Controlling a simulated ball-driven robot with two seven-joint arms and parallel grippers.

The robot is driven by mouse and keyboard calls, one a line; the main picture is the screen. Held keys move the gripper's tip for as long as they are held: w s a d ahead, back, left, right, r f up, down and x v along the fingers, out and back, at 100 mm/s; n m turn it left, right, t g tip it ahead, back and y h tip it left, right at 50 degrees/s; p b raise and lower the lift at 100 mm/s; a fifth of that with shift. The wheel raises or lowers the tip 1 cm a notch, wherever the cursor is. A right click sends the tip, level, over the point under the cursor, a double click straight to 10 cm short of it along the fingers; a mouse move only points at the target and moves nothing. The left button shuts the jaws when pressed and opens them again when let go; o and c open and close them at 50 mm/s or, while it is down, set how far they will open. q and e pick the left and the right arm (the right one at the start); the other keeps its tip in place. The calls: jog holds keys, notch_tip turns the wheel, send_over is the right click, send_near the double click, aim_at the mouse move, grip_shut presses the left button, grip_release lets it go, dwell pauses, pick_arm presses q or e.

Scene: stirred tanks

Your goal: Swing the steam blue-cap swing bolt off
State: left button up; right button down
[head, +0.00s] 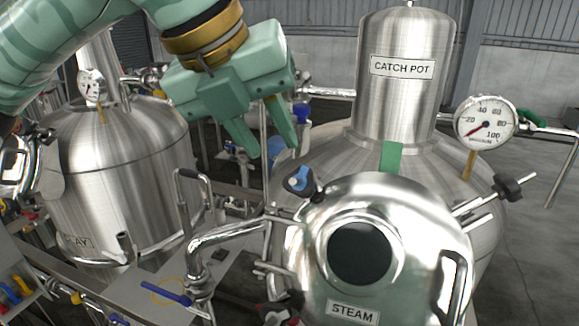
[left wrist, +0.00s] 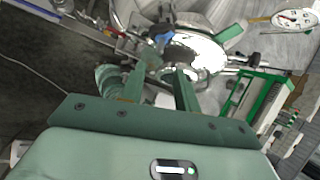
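The steam tank's domed steel lid (head: 420,215) carries a STEAM label (head: 352,312) and a dark round sight glass (head: 360,253). The blue-cap swing bolt (head: 298,181) sits at the lid's upper-left rim in the head view; its blue cap also shows in the left wrist view (left wrist: 161,40), just beyond my fingertips. My left gripper (head: 269,150) is open and empty, above and slightly left of the blue cap, apart from it. Its two green fingers also show in the left wrist view (left wrist: 165,64). My right gripper is not in view.
A black-capped swing bolt (head: 508,188) sticks out at the lid's right. The CATCH POT vessel (head: 405,95) and a pressure gauge (head: 485,122) stand behind. A bent steel pipe (head: 225,235) runs left of the lid. Another steel tank (head: 120,170) stands at left.

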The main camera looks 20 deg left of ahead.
aim_at(292, 179)
pick_arm(q)
jog(key=p+x, duration=0.1)
jog(key=x, duration=0.7)
jog(key=shift+a+p, duration=0.1)
jog(key=shift+p, duration=0.25)
jog(key=shift+r, duration=0.1)
grip_shut()
